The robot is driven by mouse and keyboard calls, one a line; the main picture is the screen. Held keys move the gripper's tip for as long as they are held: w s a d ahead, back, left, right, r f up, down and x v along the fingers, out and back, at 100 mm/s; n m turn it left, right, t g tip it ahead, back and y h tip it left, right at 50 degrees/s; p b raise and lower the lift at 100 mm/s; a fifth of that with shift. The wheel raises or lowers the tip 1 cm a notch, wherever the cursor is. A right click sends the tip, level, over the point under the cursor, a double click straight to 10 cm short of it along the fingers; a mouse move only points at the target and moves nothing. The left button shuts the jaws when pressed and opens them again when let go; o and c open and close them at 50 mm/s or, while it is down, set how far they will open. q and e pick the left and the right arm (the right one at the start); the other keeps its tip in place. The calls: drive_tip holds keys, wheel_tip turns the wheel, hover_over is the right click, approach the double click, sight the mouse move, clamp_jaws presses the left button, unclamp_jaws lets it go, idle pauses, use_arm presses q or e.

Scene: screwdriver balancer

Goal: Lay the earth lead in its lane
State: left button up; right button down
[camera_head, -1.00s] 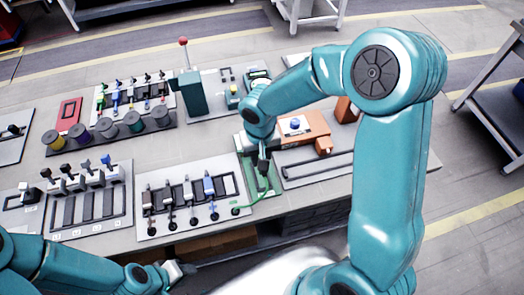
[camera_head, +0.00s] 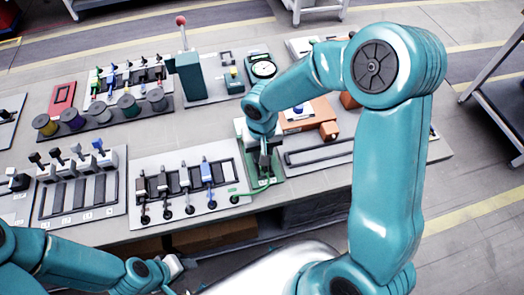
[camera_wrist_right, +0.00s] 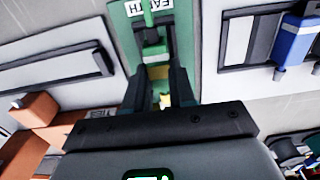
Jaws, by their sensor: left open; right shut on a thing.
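The green earth lead (camera_head: 250,193) runs from a round socket on the white panel (camera_head: 222,150) to the green plate on its right. The green plate (camera_head: 240,130) carries a label reading EARTH in the right wrist view (camera_wrist_right: 155,8). My right gripper (camera_head: 266,168) points down over this plate and is shut on the lead. In the wrist view a green piece (camera_wrist_right: 153,42) shows just beyond the fingers; the fingers hide part of the lane. I cannot tell whether the lead touches the lane floor. My left gripper (camera_head: 176,265) is open and empty, off the table's front edge.
Several levers, one blue (camera_head: 208,172), stand on the white panel left of the plate. An orange block (camera_head: 306,113) and a slotted grey plate (camera_head: 320,150) lie to the right. Coloured spools (camera_head: 73,118) and a red-knobbed post (camera_head: 188,70) stand farther back.

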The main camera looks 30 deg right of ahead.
drive_tip(key=shift+f+b, duration=0.65)
drive_tip(key=shift+b, duration=0.15)
idle(0.4)
drive_tip(key=c, duration=0.9)
unclamp_jaws()
drive_tip(key=shift+o, duration=0.2)
wheel_tip(320, 180, up, 16)
drive_tip(key=shift+r+p, duration=0.2)
drive_tip(key=shift+p, duration=0.1)
